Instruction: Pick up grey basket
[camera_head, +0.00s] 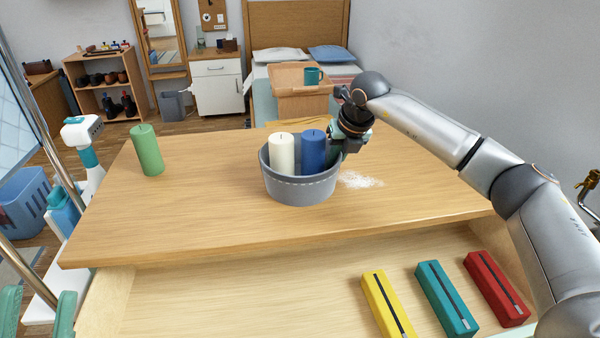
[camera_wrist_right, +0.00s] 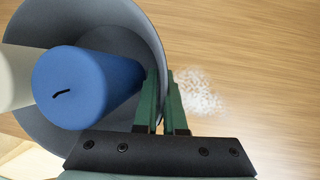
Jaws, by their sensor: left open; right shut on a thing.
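The grey basket (camera_head: 300,191) stands on the wooden tabletop and holds a white candle (camera_head: 281,155) and a blue candle (camera_head: 313,152). My right gripper (camera_head: 340,146) is at the basket's right rim. In the right wrist view, the fingers (camera_wrist_right: 162,108) are shut on the wall of the basket (camera_wrist_right: 120,22), one on each side, next to the blue candle (camera_wrist_right: 75,85). I cannot tell whether the basket is lifted at all. My left gripper (camera_head: 38,312) shows only its green fingers at the lower left corner, open and apart, away from the basket.
A green candle (camera_head: 147,150) stands at the table's left. White grains (camera_head: 360,180) lie right of the basket. The open drawer (camera_head: 240,300) in front holds yellow (camera_head: 387,303), teal (camera_head: 446,298) and red (camera_head: 496,287) boxes. The tabletop between the green candle and basket is clear.

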